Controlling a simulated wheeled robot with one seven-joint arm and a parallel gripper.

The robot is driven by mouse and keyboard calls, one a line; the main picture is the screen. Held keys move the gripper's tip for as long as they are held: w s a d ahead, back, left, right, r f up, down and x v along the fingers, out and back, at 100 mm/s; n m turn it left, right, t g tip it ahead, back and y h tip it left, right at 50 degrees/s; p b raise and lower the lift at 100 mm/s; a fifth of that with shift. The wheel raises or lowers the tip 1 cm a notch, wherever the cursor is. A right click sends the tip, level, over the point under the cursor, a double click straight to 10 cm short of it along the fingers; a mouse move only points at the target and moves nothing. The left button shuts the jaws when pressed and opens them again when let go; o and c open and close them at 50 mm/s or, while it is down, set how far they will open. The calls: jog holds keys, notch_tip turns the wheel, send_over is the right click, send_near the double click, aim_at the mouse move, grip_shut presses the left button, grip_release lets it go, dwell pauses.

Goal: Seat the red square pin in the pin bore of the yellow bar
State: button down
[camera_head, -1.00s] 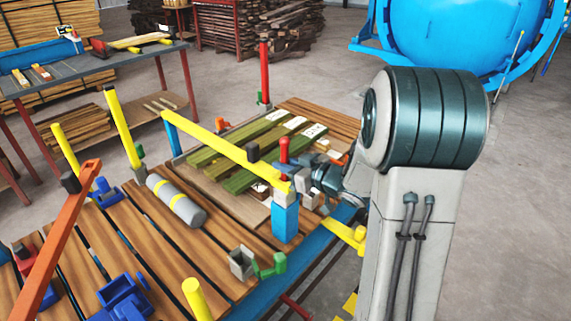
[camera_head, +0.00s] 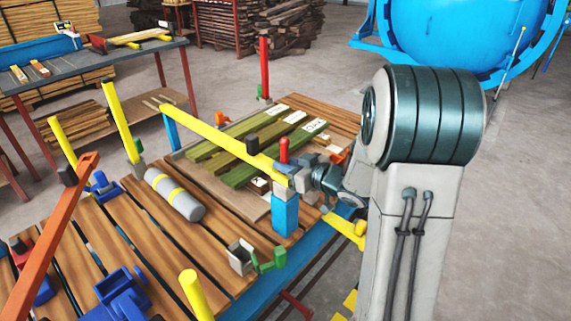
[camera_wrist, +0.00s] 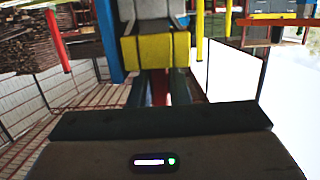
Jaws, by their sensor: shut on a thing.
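The red square pin (camera_head: 284,150) stands upright at the near right end of the yellow bar (camera_head: 215,134); its lower part is hidden, so I cannot tell how deep it sits in the bore. The bar's end is above a grey block on a blue post (camera_head: 285,213). My gripper (camera_head: 300,180) reaches in from the right beside this end. In the wrist view my gripper (camera_wrist: 163,88) is shut on the pin, a dark red strip (camera_wrist: 159,88) between the fingers, next to the yellow bar end (camera_wrist: 155,52).
A grey open socket (camera_head: 240,257) and a green clamp (camera_head: 268,262) stand in front of the blue post. Green planks (camera_head: 240,172) lie behind the bar. An orange bar (camera_head: 50,235) rises at left.

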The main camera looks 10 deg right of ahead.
jog(key=shift+f+b, duration=0.35)
jog(key=shift+f, duration=0.15)
jog(key=c, duration=1.3)
grip_release()
jog(key=shift+s, duration=0.1)
jog(key=shift+d, duration=0.2)
jog(key=shift+s+d+r, duration=0.1)
jog(key=shift+s+d, duration=0.2)
jog(key=v, duration=1.2)
jog(key=shift+s+p, duration=0.35)
jog(key=shift+s, duration=0.1)
jog(key=shift+a+r, duration=0.15)
